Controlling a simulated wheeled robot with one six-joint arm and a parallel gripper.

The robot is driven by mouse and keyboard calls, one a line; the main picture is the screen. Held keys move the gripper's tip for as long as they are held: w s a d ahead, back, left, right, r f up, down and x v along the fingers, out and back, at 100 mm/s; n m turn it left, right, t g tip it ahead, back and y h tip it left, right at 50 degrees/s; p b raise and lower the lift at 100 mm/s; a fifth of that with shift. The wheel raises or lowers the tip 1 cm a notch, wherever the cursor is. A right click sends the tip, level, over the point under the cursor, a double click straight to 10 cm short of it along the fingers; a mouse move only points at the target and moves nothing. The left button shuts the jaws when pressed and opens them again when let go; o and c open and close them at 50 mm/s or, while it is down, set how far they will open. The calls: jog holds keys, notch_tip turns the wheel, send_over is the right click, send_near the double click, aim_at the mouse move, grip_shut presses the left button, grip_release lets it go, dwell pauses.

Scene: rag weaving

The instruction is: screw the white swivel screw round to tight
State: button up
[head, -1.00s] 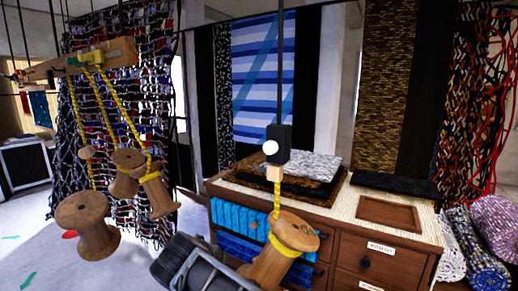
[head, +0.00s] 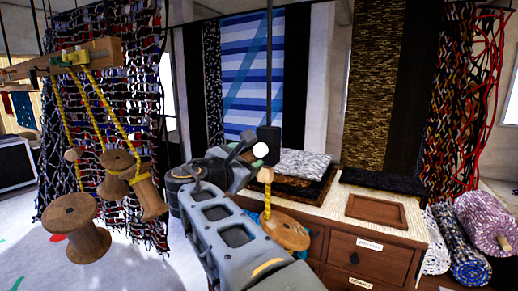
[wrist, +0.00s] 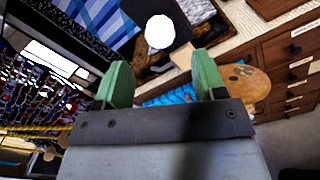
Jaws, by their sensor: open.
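The white swivel screw (head: 260,150) shows as a round white knob on a black block (head: 268,137) hanging on a dark rod. It also shows in the wrist view (wrist: 160,32), at the top centre. My gripper (wrist: 163,78) has two green fingers, spread apart with nothing between them. The white knob lies ahead of the fingers, between their lines and apart from them. In the head view my arm reaches up from below, with its end just left of the knob; the fingertips are hard to make out there.
A wooden piece (head: 266,174) and yellow rope hang under the black block, above a wooden spool (head: 285,232) partly hidden by my arm. A drawer cabinet (head: 375,250) with folded cloths (head: 303,163) stands behind. Several spools (head: 76,226) hang at left.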

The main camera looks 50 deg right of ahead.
aim_at(259, 152)
jog(key=p+x, duration=0.1)
jog(key=x, duration=0.6)
jog(key=shift+w+d, duration=0.1)
jog(key=shift+d, duration=0.3)
jog(key=c, duration=0.9)
jog(key=shift+f, duration=0.1)
